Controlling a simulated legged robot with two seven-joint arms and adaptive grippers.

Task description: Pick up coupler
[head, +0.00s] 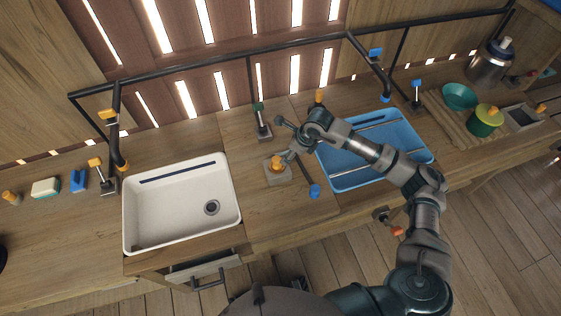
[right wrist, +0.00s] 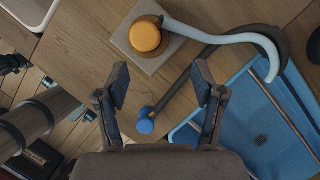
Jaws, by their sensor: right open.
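No part is plainly marked as a coupler, so I cannot tell which it is. An orange round knob (head: 276,162) sits on a square grey block on the counter between the two sinks. It also shows at the top of the right wrist view (right wrist: 146,36), with a pale blue curved pipe beside it. A dark curved piece with a blue round end (head: 314,190) lies nearby; this blue end (right wrist: 145,121) appears between my fingers in the right wrist view. My right gripper (right wrist: 160,95) is open and empty. In the head view its fingers are hard to make out. My left gripper is out of view.
A white sink (head: 134,238) is at left and a blue sink (head: 345,183) at right, partly behind my right arm. A black rail (head: 215,57) runs along the back. A green pot (head: 484,124) stands far right. The front right counter is partly clear.

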